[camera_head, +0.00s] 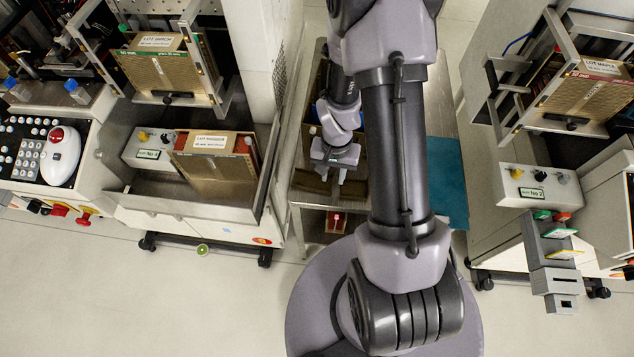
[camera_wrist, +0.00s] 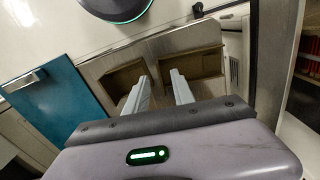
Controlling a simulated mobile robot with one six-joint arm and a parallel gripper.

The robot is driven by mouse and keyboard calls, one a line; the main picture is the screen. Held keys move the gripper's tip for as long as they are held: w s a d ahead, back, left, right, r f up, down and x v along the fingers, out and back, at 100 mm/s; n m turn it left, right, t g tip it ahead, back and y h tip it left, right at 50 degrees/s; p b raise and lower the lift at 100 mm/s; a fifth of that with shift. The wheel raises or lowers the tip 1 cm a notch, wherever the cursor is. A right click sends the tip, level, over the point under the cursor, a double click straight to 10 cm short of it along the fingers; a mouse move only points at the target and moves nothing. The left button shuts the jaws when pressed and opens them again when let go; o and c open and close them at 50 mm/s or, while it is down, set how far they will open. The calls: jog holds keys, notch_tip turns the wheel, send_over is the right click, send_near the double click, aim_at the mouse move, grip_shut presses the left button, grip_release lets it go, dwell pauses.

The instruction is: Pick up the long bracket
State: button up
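My gripper (camera_head: 333,175) points down over the grey cart in the head view. In the wrist view its two pale fingers (camera_wrist: 160,76) stand apart with nothing between them, so it is open and empty.
A teal mat (camera_head: 447,180) lies on the cart's right side; it also shows in the wrist view (camera_wrist: 62,100). A left machine holds a labelled brown magazine (camera_head: 215,165) close to the cart. A right machine has a control box (camera_head: 538,187).

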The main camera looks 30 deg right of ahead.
aim_at(333, 180)
jog(key=f, duration=0.1)
jog(key=f+b, duration=0.1)
jog(key=f, duration=0.2)
jog(key=shift+w+d+f+b, duration=0.25)
jog(key=shift+w+d+b, duration=0.05)
jog(key=shift+w+b, duration=0.1)
jog(key=shift+r, duration=0.2)
jog(key=shift+c, duration=0.4)
grip_shut()
